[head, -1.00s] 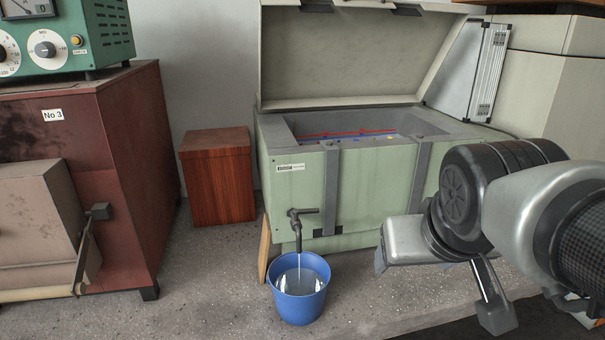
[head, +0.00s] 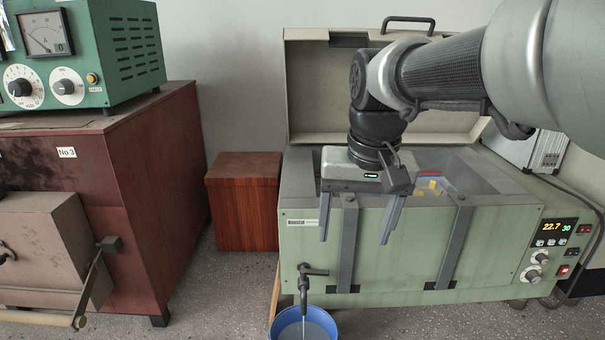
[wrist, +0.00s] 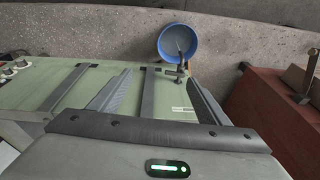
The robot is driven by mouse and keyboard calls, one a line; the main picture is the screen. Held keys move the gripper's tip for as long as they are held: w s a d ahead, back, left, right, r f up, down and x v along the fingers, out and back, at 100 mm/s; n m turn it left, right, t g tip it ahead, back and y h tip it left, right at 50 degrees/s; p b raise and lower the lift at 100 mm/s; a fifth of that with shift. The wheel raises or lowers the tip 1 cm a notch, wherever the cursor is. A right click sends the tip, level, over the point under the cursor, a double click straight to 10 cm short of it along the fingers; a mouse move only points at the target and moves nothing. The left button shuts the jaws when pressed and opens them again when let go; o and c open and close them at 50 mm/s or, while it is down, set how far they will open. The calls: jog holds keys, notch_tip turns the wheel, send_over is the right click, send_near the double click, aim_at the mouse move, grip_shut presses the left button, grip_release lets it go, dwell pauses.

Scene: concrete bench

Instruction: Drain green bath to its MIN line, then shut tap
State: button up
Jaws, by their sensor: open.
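The green bath (head: 400,245) stands on the concrete bench with its lid up. Inside it, part of a red line (head: 432,173) and some yellow pieces (head: 428,187) show; my arm hides much of the inside, and I cannot make out the MIN line. The dark tap (head: 307,283) is at the bath's front left, its handle pointing sideways. A thin stream appears to run from its spout into the blue bucket (head: 300,328) below. My gripper (head: 354,240) is open and empty, fingers down before the bath's front, above and right of the tap. The tap (wrist: 181,71) also shows in the wrist view.
A reddish-brown wooden box (head: 243,205) stands left of the bath. A dark red cabinet (head: 150,190) with a green meter unit (head: 85,55) is further left. A control panel (head: 553,245) on the bath's right reads 22.7 and 30. Bare bench lies left of the bucket.

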jog(key=r+g+p, duration=0.1)
jog(key=g+p, duration=0.1)
jog(key=p, duration=0.2)
send_over(315, 270)
notch_tip(315, 270, down, 17)
jog(key=shift+s+f+b, duration=0.15)
jog(key=shift+f+b, duration=0.05)
jog(key=shift+b, duration=0.35)
jog(key=shift+c, duration=0.4)
jog(key=c, duration=1)
jog(key=shift+o, duration=0.2)
jog(key=shift+n, duration=0.5)
jog(key=o, duration=1)
jog(key=shift+o, duration=0.2)
jog(key=shift+w+r, duration=0.1)
jog(key=shift+w, duration=0.1)
